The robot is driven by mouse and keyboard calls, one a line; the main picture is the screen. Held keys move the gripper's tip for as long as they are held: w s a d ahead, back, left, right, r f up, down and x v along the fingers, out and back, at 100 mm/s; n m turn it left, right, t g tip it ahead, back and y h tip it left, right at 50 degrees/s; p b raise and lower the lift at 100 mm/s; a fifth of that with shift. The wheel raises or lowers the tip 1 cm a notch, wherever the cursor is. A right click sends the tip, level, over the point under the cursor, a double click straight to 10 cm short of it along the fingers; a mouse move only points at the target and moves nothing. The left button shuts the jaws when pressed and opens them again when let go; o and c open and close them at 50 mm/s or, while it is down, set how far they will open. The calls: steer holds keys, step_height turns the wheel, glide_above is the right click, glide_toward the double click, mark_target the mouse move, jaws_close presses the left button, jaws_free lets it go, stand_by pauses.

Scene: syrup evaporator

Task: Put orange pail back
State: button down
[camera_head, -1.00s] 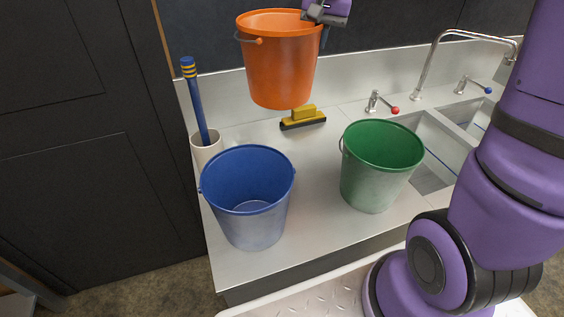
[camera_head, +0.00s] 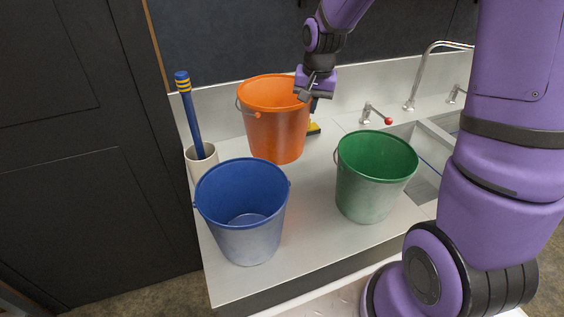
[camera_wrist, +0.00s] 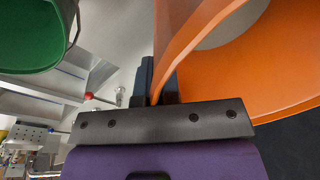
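The orange pail (camera_head: 277,135) is upright at the back of the steel counter, behind the blue and green pails. I cannot tell whether its base touches the counter. My gripper (camera_head: 308,97) is at the right side of its rim. In the wrist view my gripper (camera_wrist: 161,85) has its fingers on both sides of the orange pail's wall (camera_wrist: 230,75), shut on it. The pail's far side and part of the yellow squeegee (camera_head: 314,128) behind it are hidden.
The blue pail (camera_head: 243,215) stands front left and the green pail (camera_head: 372,180) front right. A blue-handled brush (camera_head: 192,115) stands in a white holder (camera_head: 203,165) at left. A tap with a red knob (camera_head: 376,113) and a sink (camera_head: 428,150) are at right. Bare counter (camera_head: 308,205) lies between the pails.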

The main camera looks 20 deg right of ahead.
step_height(320, 180, down, 10)
stand_by(0.7)
steer(key=shift+f, duration=0.15)
steer(key=c, duration=1.3)
jaws_free()
steer(key=shift+c, duration=0.2)
step_height(320, 180, up, 11)
steer(key=s, duration=0.2)
steer(key=s+r+n+t, duration=0.2)
steer(key=s+r+n, duration=0.1)
steer(key=s+r, duration=0.85)
steer(key=s+r+n+t, duration=0.1)
steer(key=s+r+n, duration=0.2)
steer(key=s, duration=1)
step_height(320, 180, up, 2)
steer(key=shift+s+a+r+t, duration=0.2)
steer(key=shift+a+t, duration=0.1)
steer(key=shift+a, duration=0.1)
